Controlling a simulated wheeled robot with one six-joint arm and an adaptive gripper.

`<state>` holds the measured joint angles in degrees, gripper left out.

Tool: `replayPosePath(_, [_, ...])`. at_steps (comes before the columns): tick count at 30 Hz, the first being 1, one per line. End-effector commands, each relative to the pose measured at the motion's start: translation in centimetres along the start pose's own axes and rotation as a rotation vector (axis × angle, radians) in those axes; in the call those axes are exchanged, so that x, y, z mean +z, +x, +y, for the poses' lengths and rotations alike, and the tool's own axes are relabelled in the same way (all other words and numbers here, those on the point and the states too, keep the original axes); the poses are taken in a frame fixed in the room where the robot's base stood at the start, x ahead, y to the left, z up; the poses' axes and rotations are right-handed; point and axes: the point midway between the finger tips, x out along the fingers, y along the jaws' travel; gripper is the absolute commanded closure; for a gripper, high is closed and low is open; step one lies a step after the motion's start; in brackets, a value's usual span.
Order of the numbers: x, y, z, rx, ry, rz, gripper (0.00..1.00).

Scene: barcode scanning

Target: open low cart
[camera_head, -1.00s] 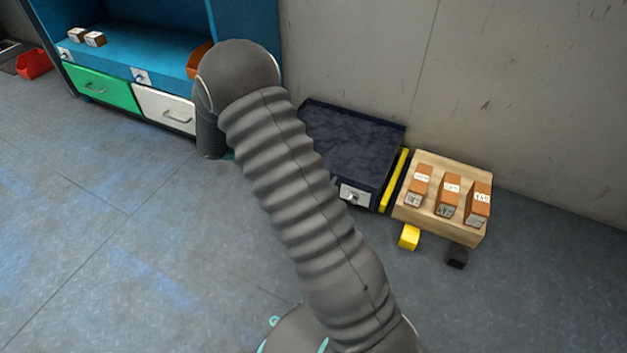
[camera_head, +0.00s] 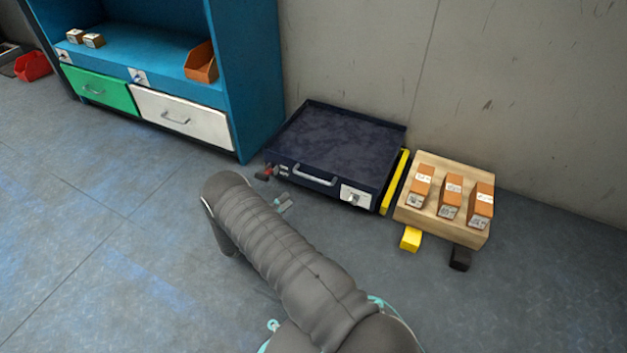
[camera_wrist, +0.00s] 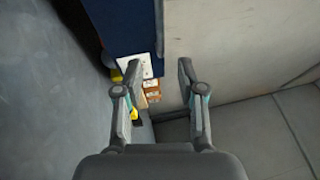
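The low cart (camera_head: 345,140) is a dark blue, shallow tray-like unit against the wall in the head view. Its front has a silver bar handle (camera_head: 314,178) and a white plate with a knob (camera_head: 357,196). In the wrist view the cart shows as a dark blue panel (camera_wrist: 122,25) at the upper left, with a white plate (camera_wrist: 146,66) below it. My gripper (camera_wrist: 159,70) is open, with nothing between its fingers except background. In the head view my arm lies in front of the cart and mostly hides the gripper; it appears low near the cart's front left.
A wooden rack (camera_head: 440,220) with orange-brown boxes stands right of the cart, beyond a yellow bar (camera_head: 394,182). A yellow block (camera_head: 411,238) and black block (camera_head: 460,258) lie before it. A blue cabinet (camera_head: 245,95) stands left.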

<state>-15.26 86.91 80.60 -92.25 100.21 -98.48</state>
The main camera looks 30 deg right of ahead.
Motion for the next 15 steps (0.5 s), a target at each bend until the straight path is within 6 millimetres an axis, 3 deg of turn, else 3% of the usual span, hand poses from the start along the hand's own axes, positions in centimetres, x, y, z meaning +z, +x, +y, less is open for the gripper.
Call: replayPosePath(15, [-0.1,8.8,-0.1,0.0,0.002,0.006,0.61])
